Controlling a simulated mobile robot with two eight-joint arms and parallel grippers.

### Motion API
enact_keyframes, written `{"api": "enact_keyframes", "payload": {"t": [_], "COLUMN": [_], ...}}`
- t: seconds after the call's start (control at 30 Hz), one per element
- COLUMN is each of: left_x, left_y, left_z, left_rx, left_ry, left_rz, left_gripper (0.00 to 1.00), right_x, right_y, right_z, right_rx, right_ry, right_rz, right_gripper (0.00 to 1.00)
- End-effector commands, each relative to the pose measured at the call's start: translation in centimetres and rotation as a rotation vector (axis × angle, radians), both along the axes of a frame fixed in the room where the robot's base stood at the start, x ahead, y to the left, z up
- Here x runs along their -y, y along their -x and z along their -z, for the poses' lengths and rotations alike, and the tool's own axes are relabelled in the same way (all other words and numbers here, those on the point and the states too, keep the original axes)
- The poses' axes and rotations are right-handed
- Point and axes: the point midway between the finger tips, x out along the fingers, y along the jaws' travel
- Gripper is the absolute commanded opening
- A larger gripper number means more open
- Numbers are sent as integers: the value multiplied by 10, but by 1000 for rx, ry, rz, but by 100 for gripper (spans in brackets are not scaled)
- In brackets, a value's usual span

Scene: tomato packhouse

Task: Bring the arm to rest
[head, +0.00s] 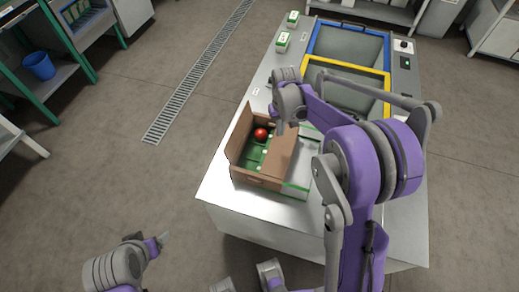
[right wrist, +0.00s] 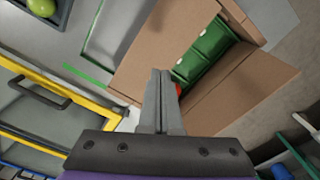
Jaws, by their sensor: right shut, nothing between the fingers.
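My right arm reaches over the steel table. In the right wrist view my right gripper (right wrist: 160,75) is shut and empty, its fingers pressed together above the open cardboard box. The box (head: 233,150) stands on the table with its flaps up and a green insert inside; it also shows in the right wrist view (right wrist: 170,35). A red tomato (head: 261,133) lies in the box. In the right wrist view only a sliver of it shows beside the fingers. My left gripper (head: 163,239) is low at the left, off the table; its jaw state is unclear.
Blue-framed (head: 313,38) and yellow-framed (head: 312,62) bays lie at the table's far end. A dark tray (right wrist: 63,15) holds a green-yellow tomato (right wrist: 42,7). Green-framed shelving with a blue bucket (head: 39,66) stands left. The floor (head: 110,150) between is clear.

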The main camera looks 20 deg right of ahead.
Motion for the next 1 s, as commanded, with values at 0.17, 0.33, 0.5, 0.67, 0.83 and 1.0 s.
{"api": "enact_keyframes", "payload": {"t": [0.17, 0.33, 0.5, 0.67, 0.83, 1.0], "left_x": [0, 0, 0, 0, 0, 0], "left_y": [0, 0, 0, -1, -4, -6], "left_z": [1, 1, 0, -7, -17, -27], "left_rx": [0, 0, 0, 3, 7, 12], "left_ry": [0, 0, 0, 0, 0, 0], "left_rz": [0, 0, 0, 0, 0, 0], "left_gripper": [78, 78, 78, 78, 78, 78], "right_x": [0, 0, -4, -22, -49, -71], "right_y": [0, 0, 5, 29, 73, 121], "right_z": [1, 1, -6, -39, -79, -104], "right_rx": [0, 0, 9, 66, 160, 258], "right_ry": [0, 0, 2, 12, 25, 34], "right_rz": [0, 0, -4, -28, -64, -100], "right_gripper": [0, 0, 0, 0, 0, 0]}}
